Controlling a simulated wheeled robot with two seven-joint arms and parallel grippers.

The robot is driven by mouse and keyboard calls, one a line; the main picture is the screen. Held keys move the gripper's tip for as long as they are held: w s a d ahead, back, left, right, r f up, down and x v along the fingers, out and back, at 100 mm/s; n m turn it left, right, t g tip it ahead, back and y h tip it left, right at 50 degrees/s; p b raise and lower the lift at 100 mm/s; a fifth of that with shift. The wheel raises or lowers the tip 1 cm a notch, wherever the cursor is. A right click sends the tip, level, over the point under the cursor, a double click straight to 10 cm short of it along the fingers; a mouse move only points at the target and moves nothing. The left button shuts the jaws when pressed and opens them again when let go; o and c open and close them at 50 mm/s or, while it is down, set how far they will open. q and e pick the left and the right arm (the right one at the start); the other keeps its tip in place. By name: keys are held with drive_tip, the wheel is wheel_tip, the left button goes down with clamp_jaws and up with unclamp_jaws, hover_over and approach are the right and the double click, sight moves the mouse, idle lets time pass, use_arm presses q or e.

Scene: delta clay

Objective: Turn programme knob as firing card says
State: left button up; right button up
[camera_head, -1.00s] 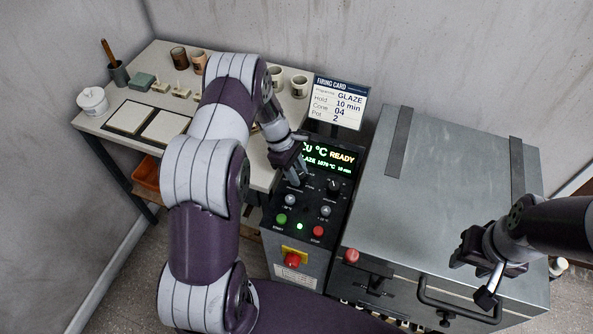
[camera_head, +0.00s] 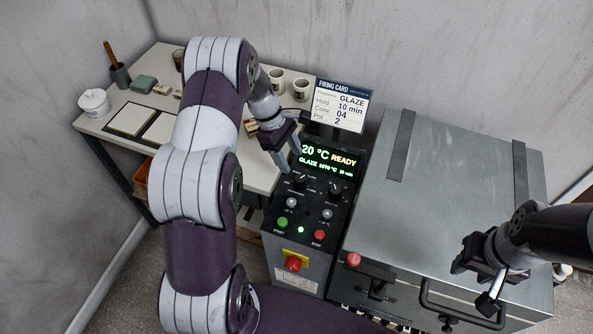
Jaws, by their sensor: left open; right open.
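The firing card (camera_head: 340,106) stands behind the control panel and reads programme GLAZE, hold 10 min, cone 04, pot 2. The panel display (camera_head: 328,160) reads 20 °C READY and GLAZE, with smaller text beside it. Below it are two black knobs, a left knob (camera_head: 300,179) and a right knob (camera_head: 335,187). Their small markings are too fine to read. My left gripper (camera_head: 288,176) is open, its fingers pointing down just above and left of the left knob, apart from it as far as I can see. My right gripper (camera_head: 474,284) is open and empty over the kiln front.
The grey kiln (camera_head: 455,200) stands right of the panel, with a front handle (camera_head: 460,315) and a red-knobbed latch (camera_head: 353,259). Green (camera_head: 282,222) and red (camera_head: 319,236) buttons sit below the knobs. A worktable (camera_head: 95,125) with pots is at left.

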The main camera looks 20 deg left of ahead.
use_arm(q)
drive_tip(key=p+v, duration=0.2)
drive_tip(key=v, duration=0.3)
drive_tip(key=shift+r, duration=0.1)
drive_tip(key=s+d+r+m+t+y, duration=0.1)
drive_tip(key=s+d+r+m, duration=0.3)
drive_tip(key=s+m, duration=0.4)
drive_tip(key=s+d+r+m+y, duration=0.3)
drive_tip(key=s+d+r+m, duration=0.1)
drive_tip(key=s+m, duration=0.5)
drive_tip(key=shift+s+d+t, duration=0.35)
drive_tip(key=shift+d+t, duration=0.05)
drive_tip(key=shift+d, duration=0.35)
drive_tip(key=shift+s, duration=0.15)
